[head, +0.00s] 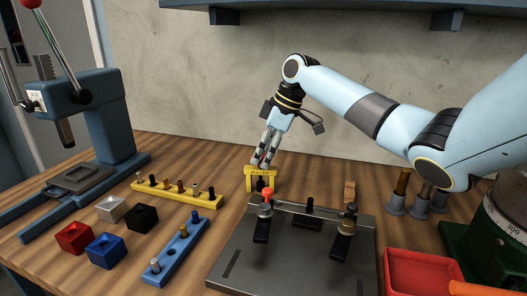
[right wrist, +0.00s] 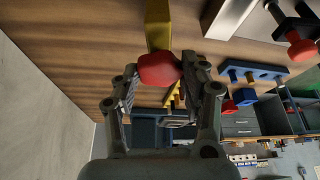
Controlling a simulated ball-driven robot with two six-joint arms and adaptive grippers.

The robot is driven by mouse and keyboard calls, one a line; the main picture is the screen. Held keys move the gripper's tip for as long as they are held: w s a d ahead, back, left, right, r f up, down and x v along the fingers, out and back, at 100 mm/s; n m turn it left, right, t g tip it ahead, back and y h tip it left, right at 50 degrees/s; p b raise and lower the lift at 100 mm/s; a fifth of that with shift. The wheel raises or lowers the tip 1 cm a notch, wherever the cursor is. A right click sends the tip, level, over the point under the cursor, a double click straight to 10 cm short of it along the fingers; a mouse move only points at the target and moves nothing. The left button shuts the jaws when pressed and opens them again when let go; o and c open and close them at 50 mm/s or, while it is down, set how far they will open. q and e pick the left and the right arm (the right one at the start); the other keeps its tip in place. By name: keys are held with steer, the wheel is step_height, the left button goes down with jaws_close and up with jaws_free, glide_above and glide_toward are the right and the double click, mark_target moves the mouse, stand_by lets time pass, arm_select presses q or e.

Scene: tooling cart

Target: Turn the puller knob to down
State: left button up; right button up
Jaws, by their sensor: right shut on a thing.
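The yellow puller (head: 262,172) stands on the wooden bench behind the grey plate, its dark label facing me. My right gripper (head: 262,159) reaches down to its top from behind. In the right wrist view the red puller knob (right wrist: 158,69) sits between the two fingertips of my right gripper (right wrist: 162,82), which is shut on it. The yellow puller body (right wrist: 158,22) runs away from the knob there. In the head view the fingers mostly hide the knob, and its exact angle is hard to tell. My left gripper is in no view.
The grey plate (head: 290,262) with clamps stands in front of the puller. A yellow peg rack (head: 178,197) and a blue peg rack (head: 183,249) lie to the left, near several coloured blocks. A red tray (head: 424,252) is at the right.

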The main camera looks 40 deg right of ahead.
steer(key=o, duration=1.2)
steer(key=shift+r, duration=0.1)
steer(key=v, duration=0.7)
steer(key=shift+s+r, duration=0.15)
